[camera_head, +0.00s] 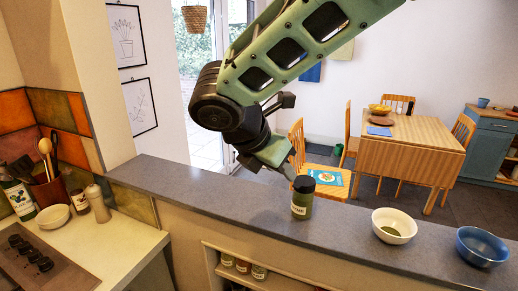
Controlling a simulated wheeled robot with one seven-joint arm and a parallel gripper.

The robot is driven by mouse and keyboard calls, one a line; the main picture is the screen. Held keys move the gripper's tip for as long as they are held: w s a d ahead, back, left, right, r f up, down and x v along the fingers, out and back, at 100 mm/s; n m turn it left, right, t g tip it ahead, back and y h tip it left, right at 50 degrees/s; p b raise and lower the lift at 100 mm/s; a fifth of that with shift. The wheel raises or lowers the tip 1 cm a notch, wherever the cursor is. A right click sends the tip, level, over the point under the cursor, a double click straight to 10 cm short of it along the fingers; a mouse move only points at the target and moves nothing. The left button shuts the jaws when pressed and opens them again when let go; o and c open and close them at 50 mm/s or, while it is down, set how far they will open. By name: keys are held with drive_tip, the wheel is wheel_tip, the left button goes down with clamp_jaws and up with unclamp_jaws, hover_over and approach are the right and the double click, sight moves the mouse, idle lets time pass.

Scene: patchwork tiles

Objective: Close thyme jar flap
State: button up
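A jar (301,205) with green contents, a pale label and a black lid stands upright on the grey counter ledge. I cannot read the label fully, and I cannot tell whether a flap in the lid is up or down. My gripper (285,168) hangs from the green arm, just above and to the left of the jar's lid. Its fingers are seen from the side and overlap in the view, so their opening does not show. I cannot tell whether it touches the lid.
A white bowl (394,226) with green contents and a blue bowl (482,246) stand on the ledge to the right. More jars (243,266) sit on a shelf below. The ledge left of the jar is clear. A wooden table (411,146) with chairs stands behind.

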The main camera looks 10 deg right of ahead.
drive_tip(key=b+v, duration=0.1)
drive_tip(key=v, duration=0.8)
drive_tip(key=shift+a+r, duration=0.15)
drive_tip(key=shift+r, duration=0.05)
drive_tip(key=shift+s, duration=0.15)
